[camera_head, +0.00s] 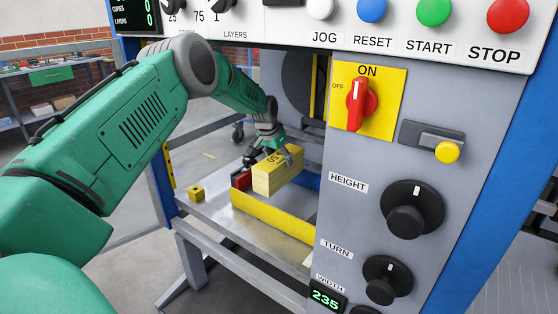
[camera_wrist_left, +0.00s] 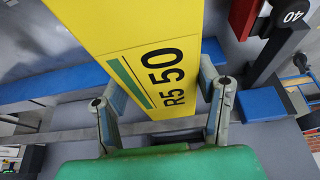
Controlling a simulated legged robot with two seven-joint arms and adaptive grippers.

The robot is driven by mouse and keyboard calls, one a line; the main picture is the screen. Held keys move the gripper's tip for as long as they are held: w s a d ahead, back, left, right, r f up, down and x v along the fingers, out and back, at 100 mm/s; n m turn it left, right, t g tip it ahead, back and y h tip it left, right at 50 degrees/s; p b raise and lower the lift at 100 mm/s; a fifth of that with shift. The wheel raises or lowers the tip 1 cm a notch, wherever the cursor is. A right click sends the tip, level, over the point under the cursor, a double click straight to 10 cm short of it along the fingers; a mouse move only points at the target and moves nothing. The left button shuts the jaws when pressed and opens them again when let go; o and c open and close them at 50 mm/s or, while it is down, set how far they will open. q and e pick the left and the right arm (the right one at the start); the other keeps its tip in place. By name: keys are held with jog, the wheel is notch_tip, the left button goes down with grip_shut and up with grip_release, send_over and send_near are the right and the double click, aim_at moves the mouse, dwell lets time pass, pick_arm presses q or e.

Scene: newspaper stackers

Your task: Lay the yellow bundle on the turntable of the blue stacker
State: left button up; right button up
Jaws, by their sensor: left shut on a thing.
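The yellow bundle (camera_head: 277,176), a thick block of stacked sheets with dark print on top, is inside the blue stacker's bay in the head view. The bundle sits over the grey metal bed (camera_head: 213,209) between coloured guides. I cannot tell whether it touches the surface below, and the turntable under it is mostly hidden. My right gripper is not in view.
A low yellow guide (camera_head: 270,216) stands in front of the bundle, with a red guide (camera_head: 241,181) left and a blue guide (camera_head: 306,180) right. A small yellow block (camera_head: 197,193) is on the bed's left edge. The grey control panel (camera_head: 345,210) closes off the right.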

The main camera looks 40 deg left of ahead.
aim_at(282, 176)
pick_arm(q)
jog(key=shift+w+d+r, duration=0.15)
jog(key=shift+d+r, duration=0.35)
jog(key=shift+d, duration=0.15)
jog(key=shift+f, duration=0.45)
jog(key=f+b, duration=0.1)
jog(key=f, duration=0.1)
jog(key=a+f+b, duration=0.1)
jog(key=shift+a+f, duration=0.1)
jog(key=shift+f, duration=0.3)
jog(key=shift+f+b, duration=0.5)
jog(key=shift+f, duration=0.25)
jog(key=shift+d+f+b, duration=0.55)
jog(key=shift+f+b, duration=0.05)
jog(key=shift+f, duration=0.1)
jog(key=shift+a+f, duration=0.1)
jog(key=shift+f, duration=0.1)
jog(key=shift+a+f, duration=0.15)
jog(key=shift+a, duration=0.15)
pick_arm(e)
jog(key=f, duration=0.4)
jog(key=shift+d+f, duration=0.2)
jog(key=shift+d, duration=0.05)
